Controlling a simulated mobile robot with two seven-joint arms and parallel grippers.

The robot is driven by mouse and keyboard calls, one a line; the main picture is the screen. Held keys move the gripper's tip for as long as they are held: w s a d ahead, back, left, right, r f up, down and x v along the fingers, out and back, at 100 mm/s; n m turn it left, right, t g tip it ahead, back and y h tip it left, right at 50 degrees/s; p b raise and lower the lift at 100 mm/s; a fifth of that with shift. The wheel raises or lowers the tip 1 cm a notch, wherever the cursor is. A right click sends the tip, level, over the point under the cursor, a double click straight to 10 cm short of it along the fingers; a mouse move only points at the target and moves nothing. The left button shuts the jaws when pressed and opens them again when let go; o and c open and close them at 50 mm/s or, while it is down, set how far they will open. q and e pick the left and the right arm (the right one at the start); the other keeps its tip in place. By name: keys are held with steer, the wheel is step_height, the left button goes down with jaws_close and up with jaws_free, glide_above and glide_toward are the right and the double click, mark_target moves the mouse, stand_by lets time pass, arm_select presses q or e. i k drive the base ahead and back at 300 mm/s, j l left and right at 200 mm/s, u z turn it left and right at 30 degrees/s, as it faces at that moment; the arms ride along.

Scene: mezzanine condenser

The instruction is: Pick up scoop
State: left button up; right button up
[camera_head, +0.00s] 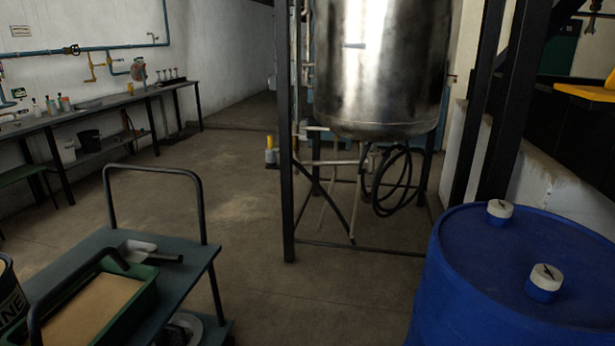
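The scoop (138,246) has a pale grey, metal-looking bowl and a dark handle (165,258) that points right. It appears to rest at the far end of a green box (150,292) on a cart at the lower left. I cannot tell whether it touches the box's rim or the cart top behind it. The box holds flat tan material (92,308). A dark curved bar (75,262) arches over the box, close to the left of the scoop. Neither of my grippers shows in the head view.
The cart (192,262) has a tall push handle (152,168) at its far end. A dark drum stands at the left edge. A blue barrel (470,260) fills the lower right. A steel tank (380,70) stands on a black frame. The floor between cart and frame is clear.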

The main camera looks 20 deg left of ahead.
mark_target(140, 252)
steer(key=i+j+u, duration=0.2)
steer(key=i+u, duration=0.9)
steer(key=i, duration=0.2)
steer(key=i+l+u, duration=0.2)
steer(key=i, duration=0.2)
steer(key=i+l+u, duration=0.2)
steer(key=i, duration=0.25)
steer(key=i+l+u, duration=0.25)
steer(key=u, duration=0.2)
steer(key=i+l+u, duration=0.2)
steer(key=u, duration=0.25)
steer(key=i+l+u, duration=0.1)
steer(key=l+u, duration=0.35)
